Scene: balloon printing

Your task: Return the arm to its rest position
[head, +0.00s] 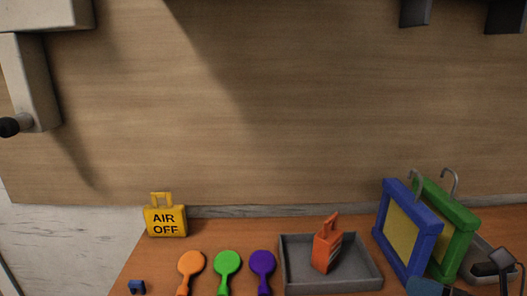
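A yellow padlock-shaped tag (165,222) reading "AIR OFF" stands upright at the back left of the wooden table (140,262). Orange (191,264), green (227,263) and purple (262,263) paddle-shaped balloons lie in a row in front. A grey tray (300,283) holds an upright orange block-like item (327,250) with a handle. A blue frame (409,228) and a green frame (452,230) with yellowish panels stand upright at the right.
A small blue piece (137,287) lies near the front left. Another grey tray (501,262) and dark items (488,269) crowd the right edge. A beige fixture (30,80) with a black knob (10,127) is at upper left. Dark blocks (415,12) hang at upper right.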

